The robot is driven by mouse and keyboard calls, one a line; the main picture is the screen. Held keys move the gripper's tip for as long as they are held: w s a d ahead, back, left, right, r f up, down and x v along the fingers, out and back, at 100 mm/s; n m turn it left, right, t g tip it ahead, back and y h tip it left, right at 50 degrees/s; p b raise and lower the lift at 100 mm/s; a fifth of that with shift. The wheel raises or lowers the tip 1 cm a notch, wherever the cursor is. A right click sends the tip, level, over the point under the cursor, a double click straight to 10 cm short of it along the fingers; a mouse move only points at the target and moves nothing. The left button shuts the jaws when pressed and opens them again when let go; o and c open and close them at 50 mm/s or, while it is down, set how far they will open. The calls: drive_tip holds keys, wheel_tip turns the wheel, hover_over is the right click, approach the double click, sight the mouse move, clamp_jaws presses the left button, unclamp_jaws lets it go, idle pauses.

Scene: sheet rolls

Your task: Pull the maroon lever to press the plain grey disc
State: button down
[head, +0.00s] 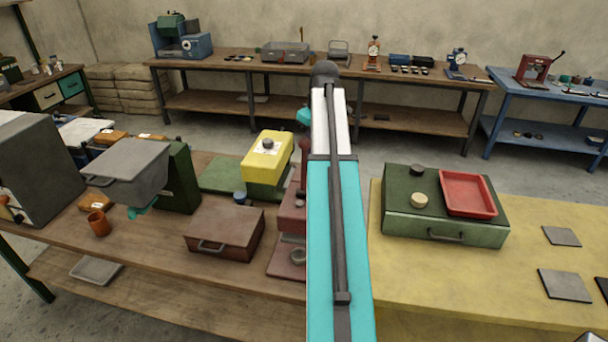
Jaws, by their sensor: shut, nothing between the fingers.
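A maroon press (290,226) stands on the wooden bench at the centre, partly hidden by my turquoise and white arm. A maroon upright piece (303,160), which looks like its lever, rises close beside the arm's left edge. A small grey round piece (298,255) sits low on the press base; I cannot tell whether it is a plain disc. A dark grey disc (417,170) and a beige disc (420,200) lie on the green case to the right.
A brown case (224,231), a yellow box (267,158) and a grey-and-green machine (130,168) crowd the bench left of the press. The green case (445,228) with a red tray (467,195) stands on the yellow table. Another maroon press (535,70) stands far back right.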

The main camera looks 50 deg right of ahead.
wheel_tip(320, 180, up, 8)
drive_tip(key=d+p, duration=0.1)
drive_tip(key=p, duration=0.1)
drive_tip(key=shift+w+d+f, duration=0.15)
drive_tip(key=shift+w, duration=0.25)
idle(0.4)
drive_tip(key=shift+f, duration=0.1)
idle(0.4)
